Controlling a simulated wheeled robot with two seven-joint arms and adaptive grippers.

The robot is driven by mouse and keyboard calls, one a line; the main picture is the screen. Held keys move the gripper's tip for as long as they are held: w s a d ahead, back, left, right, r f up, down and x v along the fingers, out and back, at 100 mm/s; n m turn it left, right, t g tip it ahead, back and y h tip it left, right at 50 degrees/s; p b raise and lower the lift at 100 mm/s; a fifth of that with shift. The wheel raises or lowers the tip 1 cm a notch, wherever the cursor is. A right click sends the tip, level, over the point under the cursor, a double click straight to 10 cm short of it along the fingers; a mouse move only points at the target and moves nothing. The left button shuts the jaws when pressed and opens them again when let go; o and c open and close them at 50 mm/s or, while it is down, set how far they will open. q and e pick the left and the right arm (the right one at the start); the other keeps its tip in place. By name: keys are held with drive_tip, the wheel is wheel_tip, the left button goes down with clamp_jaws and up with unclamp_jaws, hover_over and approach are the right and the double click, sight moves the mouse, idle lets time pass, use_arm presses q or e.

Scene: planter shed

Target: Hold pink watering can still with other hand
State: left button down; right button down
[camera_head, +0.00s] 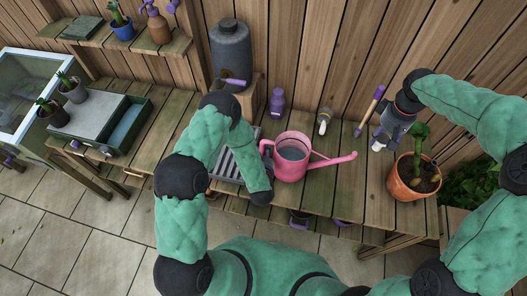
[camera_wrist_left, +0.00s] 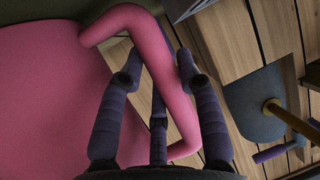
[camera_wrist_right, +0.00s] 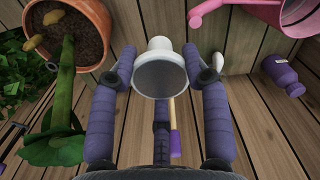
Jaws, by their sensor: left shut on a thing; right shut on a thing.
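The pink watering can (camera_head: 291,158) stands upright on the slatted bench, its spout pointing right. In the left wrist view its pink body (camera_wrist_left: 60,95) fills the left side. My left gripper (camera_wrist_left: 158,68) is shut on the can's pink handle (camera_wrist_left: 180,80), with fingers on both sides of it. My right gripper (camera_head: 384,136) is to the right of the spout, apart from the can. It is shut on a small white cylindrical object with a grey round face (camera_wrist_right: 160,72).
A potted plant in a terracotta pot (camera_head: 413,178) stands close beside my right gripper. A purple bottle (camera_head: 277,102) and a purple-handled tool (camera_head: 371,103) are behind the can, near the wall. A grey slatted tray (camera_head: 226,166) lies left of the can.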

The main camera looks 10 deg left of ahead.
use_arm(q)
drive_tip(key=shift+s+f, duration=0.1)
use_arm(e)
drive_tip(key=d, duration=0.1)
drive_tip(key=d+r, duration=0.1)
drive_tip(key=d, duration=0.1)
drive_tip(key=shift+r, duration=0.2)
drive_tip(key=shift+a, duration=0.1)
use_arm(q)
drive_tip(key=c, duration=0.8)
unclamp_jaws()
drive_tip(key=v, duration=1.2)
